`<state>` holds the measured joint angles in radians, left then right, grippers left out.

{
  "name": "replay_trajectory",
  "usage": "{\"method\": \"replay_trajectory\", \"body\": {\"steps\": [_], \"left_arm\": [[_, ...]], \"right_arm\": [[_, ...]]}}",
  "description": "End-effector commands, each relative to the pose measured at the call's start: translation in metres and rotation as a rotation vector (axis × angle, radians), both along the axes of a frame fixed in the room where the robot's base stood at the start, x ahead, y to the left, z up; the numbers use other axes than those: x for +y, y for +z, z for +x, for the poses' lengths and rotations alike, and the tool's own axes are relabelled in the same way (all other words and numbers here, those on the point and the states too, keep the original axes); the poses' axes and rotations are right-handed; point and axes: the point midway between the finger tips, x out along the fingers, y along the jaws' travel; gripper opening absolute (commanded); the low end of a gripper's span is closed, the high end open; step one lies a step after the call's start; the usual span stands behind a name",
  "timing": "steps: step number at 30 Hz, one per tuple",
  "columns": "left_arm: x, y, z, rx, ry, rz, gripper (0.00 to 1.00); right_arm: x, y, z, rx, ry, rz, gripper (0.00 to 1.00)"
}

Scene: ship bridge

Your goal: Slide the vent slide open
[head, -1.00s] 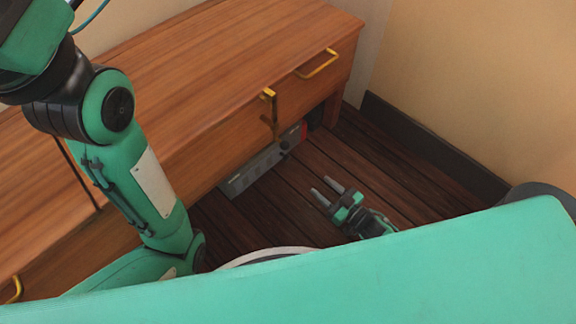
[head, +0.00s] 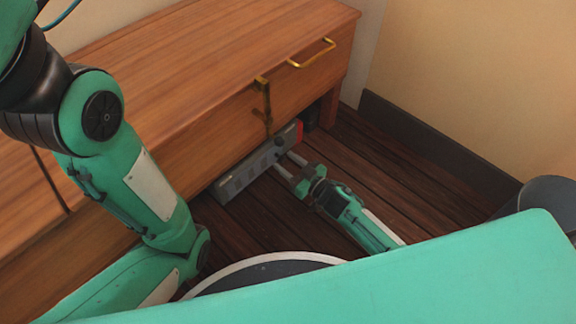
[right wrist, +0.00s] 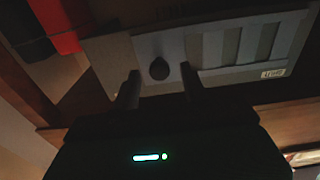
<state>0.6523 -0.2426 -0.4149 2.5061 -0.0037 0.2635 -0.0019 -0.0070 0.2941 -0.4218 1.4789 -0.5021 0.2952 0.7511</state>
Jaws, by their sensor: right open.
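The vent (head: 240,178) is a low grey panel along the foot of the wooden cabinet. In the right wrist view the vent (right wrist: 215,47) shows light slats and a small label, and a dark round knob (right wrist: 159,68) stands on its plate. The knob also shows in the head view (head: 279,140). My right gripper (head: 284,161) is open and faces the panel just in front of the knob. In the right wrist view its two fingers lie on either side of the knob, without visible grip. My left gripper is out of view.
A red part (head: 299,130) is at the vent's right end.

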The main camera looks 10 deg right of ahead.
Motion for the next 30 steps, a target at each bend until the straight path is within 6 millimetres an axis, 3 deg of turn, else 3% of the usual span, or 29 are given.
{"method": "replay_trajectory", "body": {"steps": [9, 16, 23, 30], "left_arm": [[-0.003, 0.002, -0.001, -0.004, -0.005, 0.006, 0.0], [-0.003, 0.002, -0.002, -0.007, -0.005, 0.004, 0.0], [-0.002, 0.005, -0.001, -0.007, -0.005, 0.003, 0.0], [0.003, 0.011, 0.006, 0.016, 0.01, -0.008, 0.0]], "right_arm": [[0.001, 0.001, 0.002, 0.0, 0.0, 0.0, 0.45], [0.001, 0.0, 0.002, 0.0, 0.0, 0.0, 0.0], [-0.002, 0.002, 0.004, 0.0, 0.0, -0.001, 0.0], [-0.024, 0.002, 0.018, 0.001, -0.002, -0.003, 0.0]]}}
